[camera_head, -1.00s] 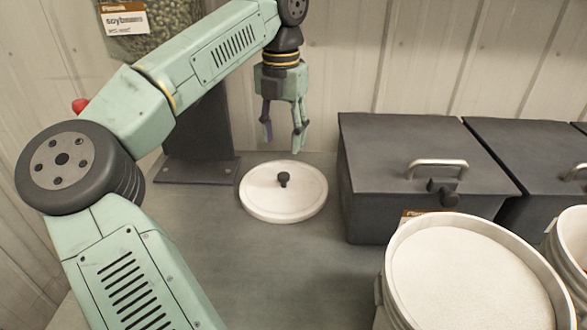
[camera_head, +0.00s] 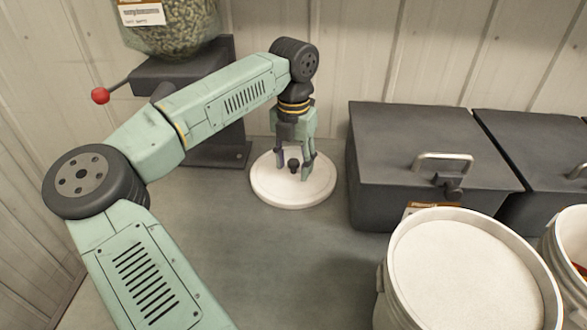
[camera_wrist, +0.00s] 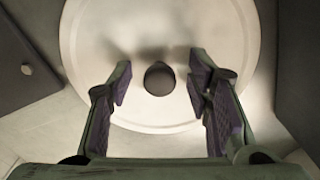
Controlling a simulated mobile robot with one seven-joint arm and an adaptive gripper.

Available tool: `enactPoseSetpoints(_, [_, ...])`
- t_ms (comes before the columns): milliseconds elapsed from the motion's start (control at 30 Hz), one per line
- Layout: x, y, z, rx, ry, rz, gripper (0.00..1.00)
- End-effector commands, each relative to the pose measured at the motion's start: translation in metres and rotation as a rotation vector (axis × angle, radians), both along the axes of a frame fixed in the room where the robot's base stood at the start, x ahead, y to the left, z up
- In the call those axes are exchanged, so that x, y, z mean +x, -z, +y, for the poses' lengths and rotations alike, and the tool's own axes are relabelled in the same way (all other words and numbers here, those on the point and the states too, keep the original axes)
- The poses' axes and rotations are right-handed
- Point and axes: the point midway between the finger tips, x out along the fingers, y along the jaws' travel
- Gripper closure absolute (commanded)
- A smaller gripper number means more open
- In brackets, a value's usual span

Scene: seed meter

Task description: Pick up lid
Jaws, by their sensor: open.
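The lid (camera_head: 268,186) is a round white disc with a small black knob (camera_head: 294,165) at its middle. It lies flat on the grey table. My gripper (camera_head: 295,172) is directly over the lid, pointing down, with its fingers apart on either side of the knob. In the wrist view the lid (camera_wrist: 205,30) fills the upper middle, and the knob (camera_wrist: 159,78) sits between the two open fingertips (camera_wrist: 160,82). Nothing is held. I cannot tell whether a finger touches the knob.
A dark metal box (camera_head: 420,140) with a silver handle stands right of the lid. A white bucket (camera_head: 385,285) of pale powder is at front right. The seed meter's dark stand (camera_head: 215,145) with a red-knobbed lever (camera_head: 100,95) is behind left. The table in front is clear.

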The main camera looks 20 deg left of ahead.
Motion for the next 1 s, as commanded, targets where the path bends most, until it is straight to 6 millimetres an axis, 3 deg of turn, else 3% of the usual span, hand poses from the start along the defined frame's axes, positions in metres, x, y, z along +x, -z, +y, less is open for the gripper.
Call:
enactPoseSetpoints(133, [0.0,0.0002,0.0001,0.0,0.0,0.0,0.54])
enactPoseSetpoints(800, [0.0001,-0.0003,0.0001,0.001,0.0,0.0,0.99])
enactPoseSetpoints(1000, [0.0001,-0.0005,0.0001,0.001,0.0,0.0,1.0])
